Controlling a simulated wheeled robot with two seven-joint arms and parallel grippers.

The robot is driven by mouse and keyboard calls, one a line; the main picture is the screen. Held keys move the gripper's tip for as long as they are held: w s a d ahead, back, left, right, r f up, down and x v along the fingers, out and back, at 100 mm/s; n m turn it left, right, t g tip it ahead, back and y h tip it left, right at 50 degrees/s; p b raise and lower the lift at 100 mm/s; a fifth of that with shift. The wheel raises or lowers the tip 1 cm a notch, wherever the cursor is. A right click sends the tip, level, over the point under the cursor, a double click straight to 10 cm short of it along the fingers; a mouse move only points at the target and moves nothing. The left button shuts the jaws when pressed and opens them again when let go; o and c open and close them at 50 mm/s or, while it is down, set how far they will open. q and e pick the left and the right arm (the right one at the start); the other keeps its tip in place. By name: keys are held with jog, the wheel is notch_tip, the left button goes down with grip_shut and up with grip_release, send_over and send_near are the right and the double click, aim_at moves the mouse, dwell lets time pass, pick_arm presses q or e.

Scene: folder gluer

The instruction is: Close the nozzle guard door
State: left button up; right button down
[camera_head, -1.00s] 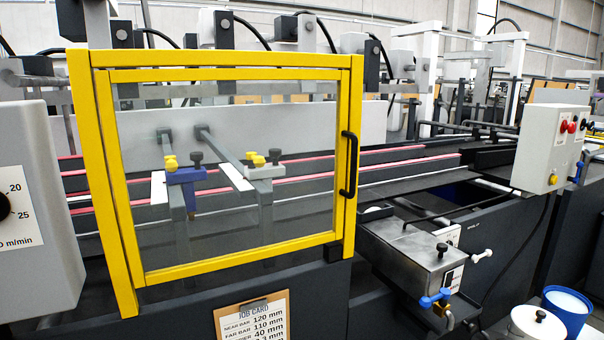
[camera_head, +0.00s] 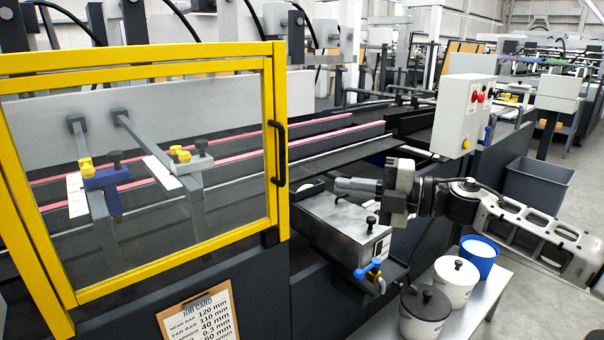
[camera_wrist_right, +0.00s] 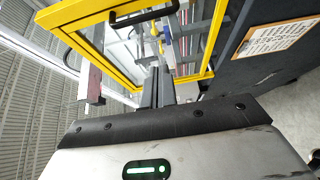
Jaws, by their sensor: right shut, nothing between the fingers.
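The yellow-framed guard door (camera_head: 272,95) with a clear panel stands at the left in the head view. Its black upright handle (camera_head: 278,153) is on its right side. I cannot tell whether a gap remains between door and surrounding frame. My right gripper (camera_head: 340,186) is shut and empty, to the right of the handle and a little lower, apart from it, pointing left. In the right wrist view, the fingers (camera_wrist_right: 157,84) point toward the yellow frame (camera_wrist_right: 98,75), and the handle (camera_wrist_right: 145,15) shows at the top. My left gripper is not in view.
A metal box (camera_head: 340,225) with a blue valve handle (camera_head: 368,268) sits below my right gripper. Pots (camera_head: 425,310) and a blue bucket (camera_head: 480,255) stand on a bench. A control box (camera_head: 466,115) is behind. A job card (camera_head: 200,318) hangs below the door.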

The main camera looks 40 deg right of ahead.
pick_arm(q)
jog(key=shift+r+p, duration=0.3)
jog(key=shift+p, duration=0.3)
pick_arm(e)
jog(key=w+a, duration=0.3)
jog(key=w, duration=0.7)
jog(key=shift+a, duration=0.35)
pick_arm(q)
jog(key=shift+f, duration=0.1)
pick_arm(e)
jog(key=shift+d+f, duration=0.1)
jog(key=shift+f, duration=0.05)
